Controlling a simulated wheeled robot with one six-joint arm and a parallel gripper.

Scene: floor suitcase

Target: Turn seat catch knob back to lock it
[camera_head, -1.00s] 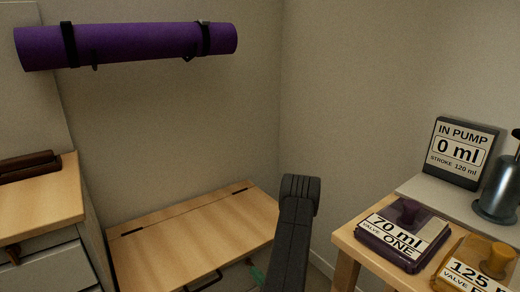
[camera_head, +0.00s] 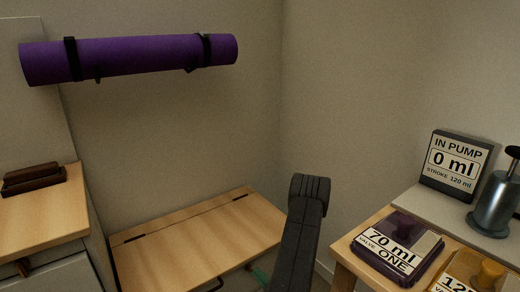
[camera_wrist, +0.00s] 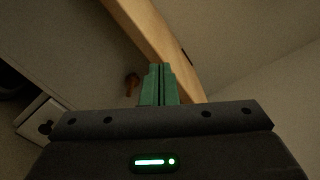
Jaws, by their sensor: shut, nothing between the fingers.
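The wooden seat lid (camera_head: 190,245) lies flat and closed against the back wall, with a dark hinge strip along its rear. A small brown knob (camera_wrist: 131,82) stands on a pale panel below a wooden edge in the wrist view; it looks like the seat catch knob. Its turn angle is too dim to read. My gripper (camera_wrist: 158,70) has green fingers pressed together with nothing between them. The fingertips are just right of the knob in the picture; contact cannot be told. In the head view my dark arm reaches down at the seat's right front, mostly hiding the gripper.
A wooden-topped drawer unit (camera_head: 45,215) stands at left. A purple rolled mat (camera_head: 130,58) hangs on the wall. At right, a table carries the purple valve one (camera_head: 398,248), a yellow valve (camera_head: 487,275), the pump display (camera_head: 455,165) and a grey pump (camera_head: 495,205).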

